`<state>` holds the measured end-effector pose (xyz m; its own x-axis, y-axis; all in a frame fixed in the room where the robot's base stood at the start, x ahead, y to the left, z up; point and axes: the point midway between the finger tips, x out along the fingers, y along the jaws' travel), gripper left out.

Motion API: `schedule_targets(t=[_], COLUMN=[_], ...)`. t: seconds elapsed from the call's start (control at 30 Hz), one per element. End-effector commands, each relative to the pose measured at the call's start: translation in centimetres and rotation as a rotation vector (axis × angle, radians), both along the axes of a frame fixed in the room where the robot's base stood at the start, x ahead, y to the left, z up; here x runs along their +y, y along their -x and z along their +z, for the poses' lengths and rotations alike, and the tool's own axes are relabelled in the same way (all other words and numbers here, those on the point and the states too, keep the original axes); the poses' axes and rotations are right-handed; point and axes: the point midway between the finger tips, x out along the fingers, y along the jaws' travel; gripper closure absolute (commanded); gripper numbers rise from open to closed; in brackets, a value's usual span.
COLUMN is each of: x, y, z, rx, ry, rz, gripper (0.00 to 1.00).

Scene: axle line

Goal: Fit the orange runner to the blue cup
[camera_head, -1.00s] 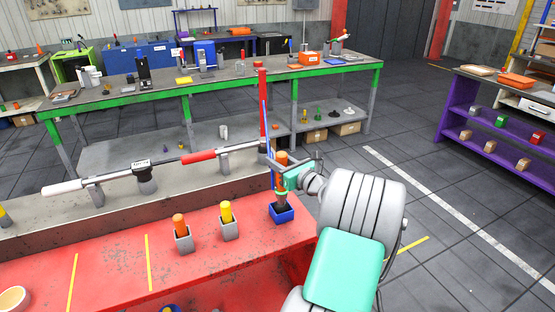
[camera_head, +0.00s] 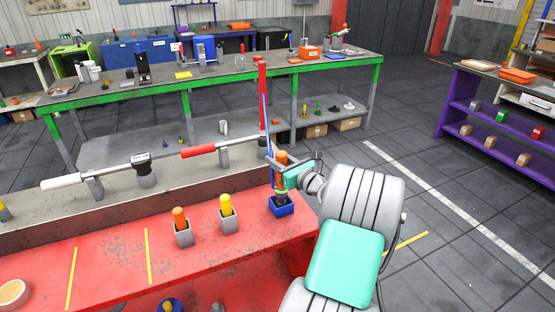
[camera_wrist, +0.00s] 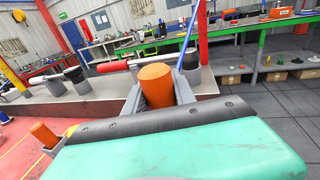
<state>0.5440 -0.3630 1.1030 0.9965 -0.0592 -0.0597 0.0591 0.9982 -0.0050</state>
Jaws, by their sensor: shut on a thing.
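My gripper (camera_head: 281,176) is shut on the orange runner (camera_head: 281,158), a short upright cylinder. In the wrist view the runner (camera_wrist: 156,86) stands between the two grey fingers. The blue cup (camera_head: 282,208), a square block, stands near the right end of the red bench, directly below the gripper. The fingers hide the runner's lower part, so I cannot tell whether its lower end is inside the cup. The wrist view does not show the cup.
A grey cup (camera_head: 184,239) holding another orange piece (camera_head: 180,217) and a grey cup (camera_head: 229,225) with a yellow piece (camera_head: 226,205) stand to the left. A red bar (camera_head: 198,150) lies along the shelf behind.

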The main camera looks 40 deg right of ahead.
Motion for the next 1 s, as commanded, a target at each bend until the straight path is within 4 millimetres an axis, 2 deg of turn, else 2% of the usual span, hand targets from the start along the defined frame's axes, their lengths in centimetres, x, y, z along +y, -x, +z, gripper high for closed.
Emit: schedule_targets(t=[0.2,0.23,0.53,0.83,1.0], x=[0.0,0.0,0.0,0.0,0.1], y=[0.0,0.0,0.0,0.4,3.4], z=[0.0,0.0,-0.1,-0.4,-0.2], rx=[0.000,0.001,0.002,0.006,0.004], ry=[0.001,0.001,-0.001,-0.004,-0.002], rz=[0.000,0.000,0.000,-0.001,-0.005], gripper=[1.00,0.68,0.43,0.43,0.43])
